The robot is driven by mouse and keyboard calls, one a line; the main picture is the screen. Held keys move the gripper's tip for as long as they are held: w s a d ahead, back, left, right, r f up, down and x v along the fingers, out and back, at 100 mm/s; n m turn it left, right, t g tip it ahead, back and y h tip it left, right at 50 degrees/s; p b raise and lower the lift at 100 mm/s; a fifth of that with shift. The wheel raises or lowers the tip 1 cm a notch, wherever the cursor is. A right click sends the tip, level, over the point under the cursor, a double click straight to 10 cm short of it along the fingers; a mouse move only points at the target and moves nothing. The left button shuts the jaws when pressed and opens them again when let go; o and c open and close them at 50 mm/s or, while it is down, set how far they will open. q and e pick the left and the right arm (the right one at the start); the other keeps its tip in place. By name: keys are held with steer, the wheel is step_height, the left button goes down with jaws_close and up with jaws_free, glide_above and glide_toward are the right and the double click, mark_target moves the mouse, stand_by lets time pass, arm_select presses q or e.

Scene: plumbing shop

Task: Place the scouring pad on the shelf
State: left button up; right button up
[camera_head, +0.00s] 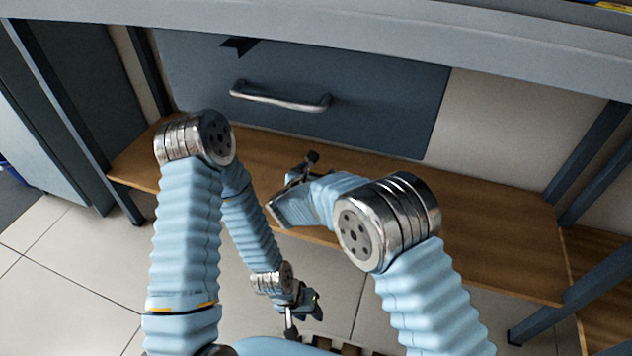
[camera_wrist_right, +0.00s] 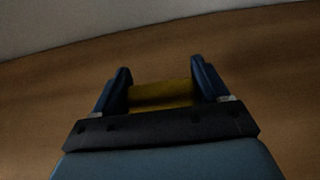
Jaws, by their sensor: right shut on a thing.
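The scouring pad (camera_wrist_right: 160,95) shows as a yellow block between the fingers in the right wrist view. My right gripper (camera_wrist_right: 160,88) is shut on it, one dark finger on each side. In the head view my right gripper (camera_head: 298,172) is over the wooden lower shelf (camera_head: 480,225), under the grey bench; the pad cannot be made out there. The shelf's wooden surface also fills much of the right wrist view (camera_wrist_right: 50,100). Whether the pad touches the shelf I cannot tell. My left gripper (camera_head: 303,312) hangs low in front of the shelf, near my base; its fingers are too small to read.
A dark drawer front with a metal handle (camera_head: 280,98) hangs above the shelf at the back. Dark bench legs (camera_head: 75,120) stand at the left and right (camera_head: 590,155). The shelf's right part is bare.

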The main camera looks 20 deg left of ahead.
step_height(320, 180, down, 3)
steer(key=shift+w+f+b, duration=0.1)
steer(key=shift+f+b, duration=0.1)
steer(key=shift+b, duration=0.25)
steer(key=shift+r, duration=0.1)
steer(key=shift+f, duration=0.25)
steer(key=o, duration=1.1)
steer(key=shift+o, duration=0.2)
steer(key=shift+r, duration=0.1)
